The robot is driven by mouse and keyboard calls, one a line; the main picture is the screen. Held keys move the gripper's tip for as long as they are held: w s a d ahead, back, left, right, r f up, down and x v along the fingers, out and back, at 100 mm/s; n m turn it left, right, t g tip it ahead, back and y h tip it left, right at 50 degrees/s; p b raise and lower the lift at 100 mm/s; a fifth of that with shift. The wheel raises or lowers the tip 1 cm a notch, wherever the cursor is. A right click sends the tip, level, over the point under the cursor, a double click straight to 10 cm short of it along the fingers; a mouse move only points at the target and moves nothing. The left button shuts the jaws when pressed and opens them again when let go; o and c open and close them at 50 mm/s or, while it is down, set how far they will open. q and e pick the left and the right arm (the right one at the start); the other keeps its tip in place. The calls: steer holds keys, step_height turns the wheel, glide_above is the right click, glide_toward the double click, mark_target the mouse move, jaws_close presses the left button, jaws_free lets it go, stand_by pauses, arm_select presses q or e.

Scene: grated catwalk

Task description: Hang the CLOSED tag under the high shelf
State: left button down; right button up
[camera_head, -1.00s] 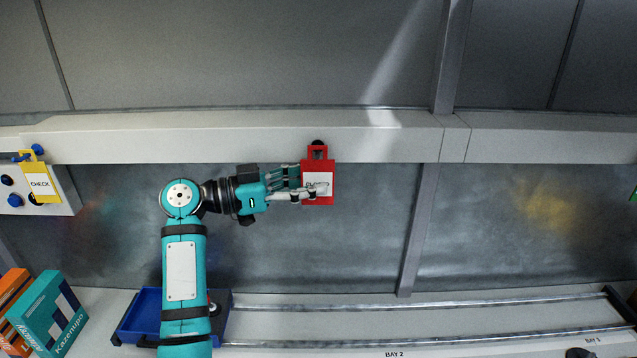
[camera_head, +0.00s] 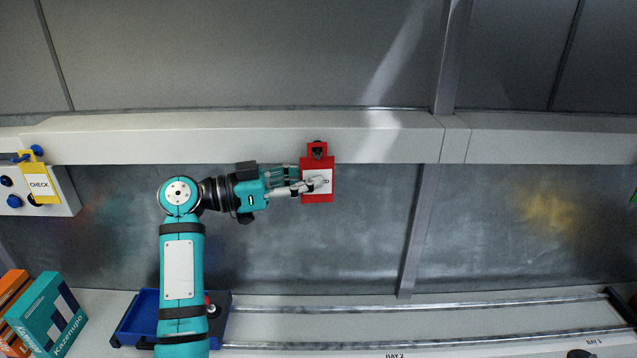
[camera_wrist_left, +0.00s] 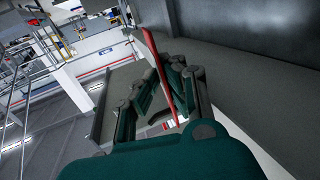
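The red tag (camera_head: 317,163) with a white label is upright at the front of the high shelf (camera_head: 230,137). Its label is partly hidden by my fingers. The tag's top loop overlaps a dark knob or hook (camera_head: 317,147) on the shelf front; I cannot tell whether it hangs on it. My left gripper (camera_head: 312,185) is shut on the tag from the left side. In the left wrist view, the tag shows edge-on as a thin red strip (camera_wrist_left: 158,70) between the fingers (camera_wrist_left: 172,100). My right gripper is not in view.
A yellow CHECK tag (camera_head: 40,184) hangs on a blue knob by a panel with buttons (camera_head: 14,201) at left. A blue tray (camera_head: 139,318) sits on the lower shelf behind my arm. A teal box (camera_head: 48,313) and an orange box stand at lower left.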

arm_select(q)
steer(key=shift+s, duration=0.4)
steer(key=shift+s, duration=0.45)
steer(key=shift+s+r, duration=0.15)
steer(key=shift+s, duration=0.1)
stand_by(0.5)
steer(key=shift+s+r, duration=0.35)
steer(key=shift+s, duration=0.4)
steer(key=shift+s, duration=0.25)
steer(key=shift+s+b, duration=0.35)
steer(key=shift+s, duration=1.55)
steer(key=shift+s, duration=0.1)
